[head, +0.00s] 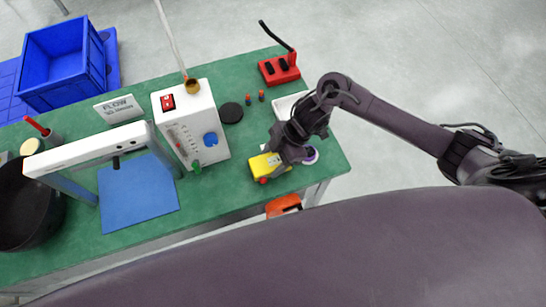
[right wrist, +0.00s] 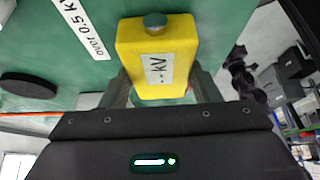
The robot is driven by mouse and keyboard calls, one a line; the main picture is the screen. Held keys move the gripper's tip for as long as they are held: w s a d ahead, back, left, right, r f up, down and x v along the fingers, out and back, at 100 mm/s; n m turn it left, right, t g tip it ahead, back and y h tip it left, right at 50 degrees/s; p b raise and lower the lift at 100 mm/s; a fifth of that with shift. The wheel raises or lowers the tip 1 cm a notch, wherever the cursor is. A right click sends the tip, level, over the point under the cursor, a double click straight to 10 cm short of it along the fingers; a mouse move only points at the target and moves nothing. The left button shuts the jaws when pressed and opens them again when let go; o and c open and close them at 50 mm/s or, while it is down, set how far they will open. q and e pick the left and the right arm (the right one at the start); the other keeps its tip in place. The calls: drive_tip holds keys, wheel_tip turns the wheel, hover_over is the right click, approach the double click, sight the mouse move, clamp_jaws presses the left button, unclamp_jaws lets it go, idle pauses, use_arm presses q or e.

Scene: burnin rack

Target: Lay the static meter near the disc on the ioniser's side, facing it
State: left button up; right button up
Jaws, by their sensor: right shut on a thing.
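The static meter is a yellow block (head: 266,163) with a white "kV" label and a round metal button at one end. It also shows in the right wrist view (right wrist: 178,40). My right gripper (head: 276,156) is shut on it, one finger on each side, over the front right part of the green bench. I cannot tell whether the meter touches the bench. A flat black disc (head: 231,112) lies up and left of the meter, apart from it; it also shows in the right wrist view (right wrist: 28,86). My left gripper is not in view.
A white box (head: 192,125) with a red switch and blue knob stands left of the disc. A white frame (head: 90,146) spans a blue mat (head: 138,195) at left. A red stand (head: 279,70) and white tray (head: 288,105) are behind. A purple-rimmed round thing (head: 311,155) is beside my gripper.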

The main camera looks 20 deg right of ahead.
drive_tip(key=shift+f, duration=0.1)
drive_tip(key=o, duration=1)
drive_tip(key=shift+o, duration=0.2)
drive_tip(key=shift+r, duration=0.25)
drive_tip(key=b+v, duration=0.1)
drive_tip(key=v, duration=1)
drive_tip(key=shift+d+r, duration=0.25)
drive_tip(key=shift+r, duration=0.1)
